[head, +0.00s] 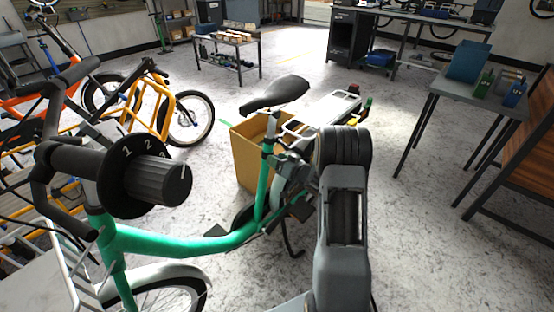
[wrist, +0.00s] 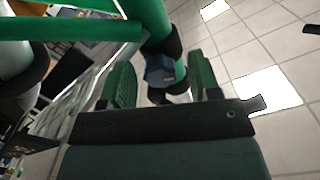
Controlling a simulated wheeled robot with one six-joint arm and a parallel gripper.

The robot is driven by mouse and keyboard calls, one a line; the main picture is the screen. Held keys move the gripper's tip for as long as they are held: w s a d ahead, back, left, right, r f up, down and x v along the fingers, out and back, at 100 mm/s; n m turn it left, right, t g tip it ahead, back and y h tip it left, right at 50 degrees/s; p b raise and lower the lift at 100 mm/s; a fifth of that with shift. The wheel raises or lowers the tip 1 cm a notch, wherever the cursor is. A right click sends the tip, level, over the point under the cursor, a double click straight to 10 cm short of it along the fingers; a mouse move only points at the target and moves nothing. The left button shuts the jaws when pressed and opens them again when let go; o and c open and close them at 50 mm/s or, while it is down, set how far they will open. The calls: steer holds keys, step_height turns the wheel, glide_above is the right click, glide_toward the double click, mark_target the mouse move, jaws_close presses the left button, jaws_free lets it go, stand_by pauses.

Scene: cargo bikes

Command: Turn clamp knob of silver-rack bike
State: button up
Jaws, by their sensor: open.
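The green bike (head: 180,243) stands in front of me, with a black saddle (head: 275,94) and a silver rack (head: 323,113) behind it. Its clamp knob (wrist: 160,70) shows in the wrist view as a small blue-grey knob beside the green tube (wrist: 148,18). My gripper (wrist: 162,78) is open, with one green-padded finger on each side of the knob. I cannot tell whether the fingers touch it. In the head view my gripper (head: 287,163) is at the seat tube, just below the saddle; the knob is not clear there.
A yellow-brown box (head: 245,165) is behind the seat tube. The handlebar with a numbered shifter grip (head: 130,175) fills the near left. An orange-racked bike (head: 160,115) stands at left. A grey side table (head: 480,95) stands at right. Open floor lies beyond.

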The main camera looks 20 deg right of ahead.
steer(key=p+v, duration=0.2)
steer(key=v, duration=1.1)
steer(key=shift+s+r, duration=0.1)
